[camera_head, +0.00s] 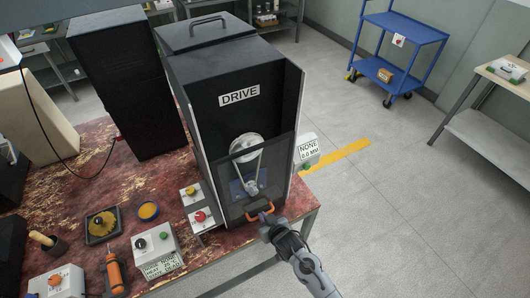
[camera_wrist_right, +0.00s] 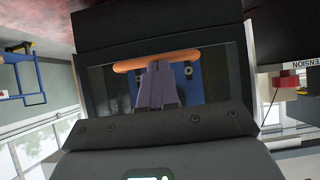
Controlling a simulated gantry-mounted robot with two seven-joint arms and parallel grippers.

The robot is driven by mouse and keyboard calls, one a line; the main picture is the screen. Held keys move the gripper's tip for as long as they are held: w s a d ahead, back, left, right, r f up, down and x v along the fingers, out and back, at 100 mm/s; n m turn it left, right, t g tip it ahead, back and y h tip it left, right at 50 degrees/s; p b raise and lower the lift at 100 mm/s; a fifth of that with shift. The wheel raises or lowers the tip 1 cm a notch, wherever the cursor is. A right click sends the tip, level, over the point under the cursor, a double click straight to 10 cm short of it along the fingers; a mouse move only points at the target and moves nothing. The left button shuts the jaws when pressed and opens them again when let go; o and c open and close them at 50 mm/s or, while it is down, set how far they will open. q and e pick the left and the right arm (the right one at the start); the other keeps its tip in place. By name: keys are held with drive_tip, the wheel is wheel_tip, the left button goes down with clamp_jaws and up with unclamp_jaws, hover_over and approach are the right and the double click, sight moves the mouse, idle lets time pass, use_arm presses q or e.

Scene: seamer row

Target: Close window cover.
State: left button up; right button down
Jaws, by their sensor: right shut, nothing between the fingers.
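The black machine marked DRIVE (camera_head: 239,95) has a dark, tinted window cover (camera_head: 281,160) low on its front. Through and around it I see a pale pulley wheel, a rod and a blue part. An orange bar handle (camera_head: 262,209) is at the cover's lower edge; it also shows in the right wrist view (camera_wrist_right: 130,65). My right gripper (camera_head: 266,217) is at this handle, coming from the lower right. In the right wrist view its shut fingers (camera_wrist_right: 155,68) overlap the middle of the handle, with nothing between them. I cannot tell whether they touch it. My left gripper is not in view.
Left of the machine, a box with a red button (camera_head: 200,216) stands close by. A box with dials (camera_head: 156,250), a tray (camera_head: 103,225) and an orange screwdriver (camera_head: 114,272) are on the worn red bench.

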drive_tip(key=shift+s+d+f, duration=0.1)
drive_tip(key=shift+d+f, duration=0.05)
drive_tip(key=shift+f, duration=0.1)
